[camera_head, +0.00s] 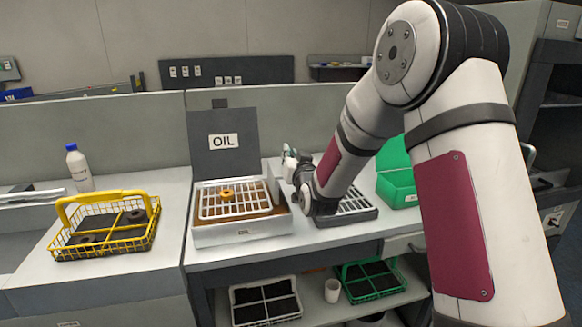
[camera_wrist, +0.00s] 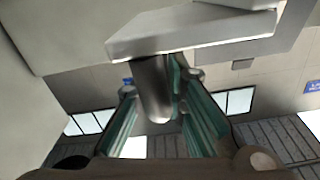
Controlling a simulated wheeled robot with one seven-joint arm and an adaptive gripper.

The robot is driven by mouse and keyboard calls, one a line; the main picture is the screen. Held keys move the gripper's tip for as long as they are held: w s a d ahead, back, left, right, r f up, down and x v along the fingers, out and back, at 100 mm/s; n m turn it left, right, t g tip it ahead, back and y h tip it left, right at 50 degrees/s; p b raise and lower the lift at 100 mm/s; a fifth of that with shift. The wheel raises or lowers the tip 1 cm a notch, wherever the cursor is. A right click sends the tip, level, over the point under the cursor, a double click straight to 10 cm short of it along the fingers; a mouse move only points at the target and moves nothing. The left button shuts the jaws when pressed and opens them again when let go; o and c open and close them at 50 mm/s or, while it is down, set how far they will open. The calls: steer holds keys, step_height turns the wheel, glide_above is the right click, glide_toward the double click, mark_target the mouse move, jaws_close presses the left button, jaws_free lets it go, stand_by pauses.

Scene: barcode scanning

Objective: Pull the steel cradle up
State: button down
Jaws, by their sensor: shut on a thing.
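The steel cradle (camera_head: 238,206), a pale wire rack, sits in the light-walled oil bath (camera_head: 232,237) with brown oil around it. An orange ring-shaped part (camera_head: 227,195) lies on it. My gripper (camera_head: 290,160) is at the right side of the bath, and my arm comes down from the right. In the wrist view, the fingers (camera_wrist: 160,88) with green pads are shut on a grey metal post (camera_wrist: 151,92) under a flat bar. It looks like the cradle's handle; where it joins the rack is hidden.
The bath's dark OIL lid (camera_head: 223,158) stands open behind it. A yellow wire basket (camera_head: 105,243) and a white bottle (camera_head: 78,170) are at left. A grey grated tray (camera_head: 350,209) and open green box (camera_head: 400,185) are at right. More baskets sit on the lower shelf.

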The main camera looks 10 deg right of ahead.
steer(key=shift+r, duration=0.45)
steer(key=c, duration=1.6)
jaws_free()
steer(key=shift+r, duration=0.1)
steer(key=shift+f, duration=0.2)
steer(key=shift+s, duration=0.3)
steer(key=s, duration=1.1)
steer(key=shift+s, duration=0.2)
